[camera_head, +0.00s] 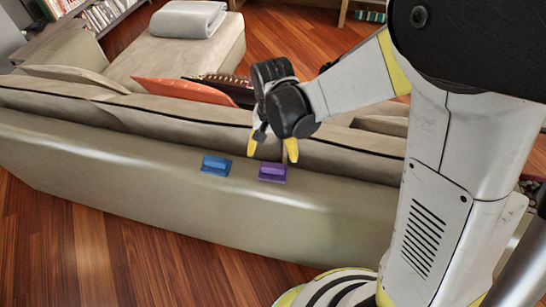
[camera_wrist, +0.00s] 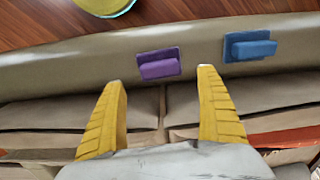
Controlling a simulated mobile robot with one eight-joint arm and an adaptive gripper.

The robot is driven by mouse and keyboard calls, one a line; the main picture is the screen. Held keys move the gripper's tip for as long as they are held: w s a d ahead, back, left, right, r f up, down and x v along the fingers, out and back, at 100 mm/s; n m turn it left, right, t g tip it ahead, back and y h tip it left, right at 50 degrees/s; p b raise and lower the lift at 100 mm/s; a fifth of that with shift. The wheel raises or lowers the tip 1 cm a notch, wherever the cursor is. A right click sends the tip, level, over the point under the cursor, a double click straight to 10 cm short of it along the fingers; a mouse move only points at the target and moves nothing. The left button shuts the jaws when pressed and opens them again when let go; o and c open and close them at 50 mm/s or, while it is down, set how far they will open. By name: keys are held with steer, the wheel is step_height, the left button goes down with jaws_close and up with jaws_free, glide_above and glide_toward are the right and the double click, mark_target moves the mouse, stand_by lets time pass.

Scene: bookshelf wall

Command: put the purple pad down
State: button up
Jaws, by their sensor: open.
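The purple pad (camera_head: 273,172) lies on the top of the sofa's back (camera_head: 130,150), with a raised block on its flat base. It also shows in the wrist view (camera_wrist: 159,64), beyond the fingertips and between their lines. My gripper (camera_head: 273,150) is open and empty just above and behind the purple pad, its yellow fingers pointing down. In the wrist view both fingers of my gripper (camera_wrist: 162,75) stand apart with nothing between them. I see a gap between the fingertips and the pad in that view.
A blue pad (camera_head: 216,165) of the same shape lies just left of the purple one on the sofa back. An orange cushion (camera_head: 183,90) and a dark patterned cushion (camera_head: 232,88) lie on the seat behind. The sofa back is clear further left.

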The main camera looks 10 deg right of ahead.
mark_target(274, 166)
step_height(274, 166, up, 3)
steer(key=shift+f+p, duration=0.1)
steer(key=shift+p, duration=0.2)
steer(key=s+d+r+n+t, duration=0.3)
steer(key=s+d+r+t, duration=0.4)
steer(key=s+d+r, duration=0.3)
steer(key=d+r, duration=0.3)
steer(key=r, duration=0.1)
steer(key=shift+s+d+r, duration=0.25)
steer(key=shift+s+d, duration=0.1)
steer(key=shift+s, duration=0.05)
steer(key=shift+f+b, duration=0.3)
steer(key=shift+o, duration=0.5)
